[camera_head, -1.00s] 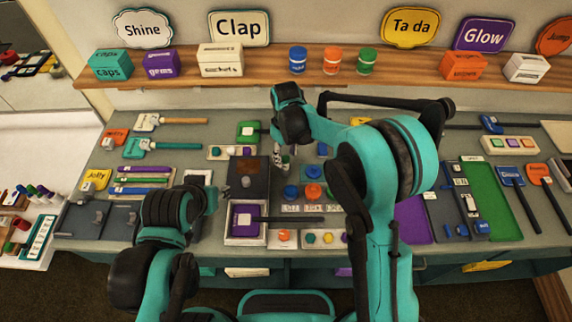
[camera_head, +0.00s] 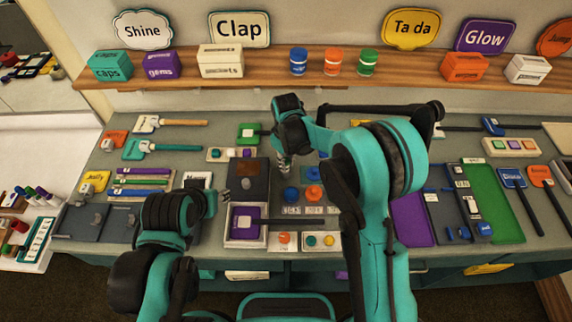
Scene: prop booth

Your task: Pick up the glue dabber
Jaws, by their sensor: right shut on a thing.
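My right gripper (camera_head: 284,163) points down over the bench, just right of a dark brown board (camera_head: 262,169). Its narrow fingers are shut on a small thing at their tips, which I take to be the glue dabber. The fingers hide most of it, so its shape and whether it touches the bench cannot be told.
A small grey knob (camera_head: 246,183) stands on the dark board. Blue (camera_head: 291,194) and orange (camera_head: 314,191) round pieces lie just below my right gripper. A framed purple pad (camera_head: 245,238) is nearer me. The back shelf (camera_head: 270,78) carries boxes and jars.

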